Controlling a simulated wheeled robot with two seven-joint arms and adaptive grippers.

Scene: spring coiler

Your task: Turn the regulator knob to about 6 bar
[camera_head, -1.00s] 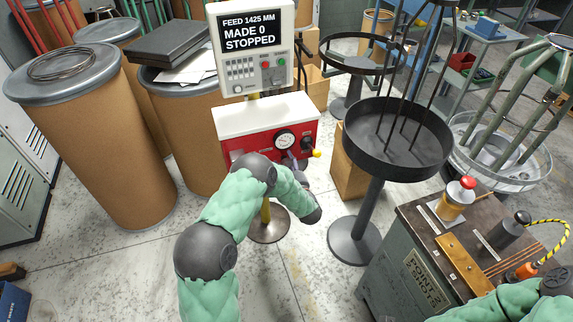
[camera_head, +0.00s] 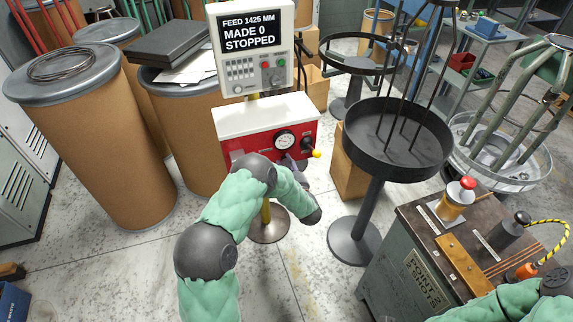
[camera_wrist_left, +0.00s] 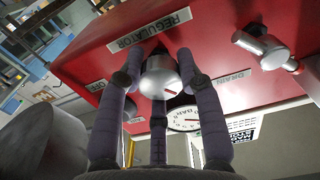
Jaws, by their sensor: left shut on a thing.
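The regulator knob (camera_wrist_left: 160,78) is a silver round knob with a red mark, on a red panel (camera_wrist_left: 225,70) under the REGULATOR label (camera_wrist_left: 148,29). My left gripper (camera_wrist_left: 160,62) is shut on it, with fingers on both sides and another finger below. In the head view my left gripper (camera_head: 293,163) is at the panel front and hides the knob. The pressure gauge (camera_head: 285,141) has a white face; it also shows partly in the wrist view (camera_wrist_left: 184,119) with a red needle. I cannot read its value. My right gripper is out of view.
A silver drain valve (camera_wrist_left: 262,46) sits beside the knob. A yellow-tipped handle (camera_head: 316,154) is right of the gauge. The display (camera_head: 250,31) above reads FEED 1425 MM, MADE 0, STOPPED. A black round stand (camera_head: 380,150) is right; cardboard drums (camera_head: 130,150) stand left.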

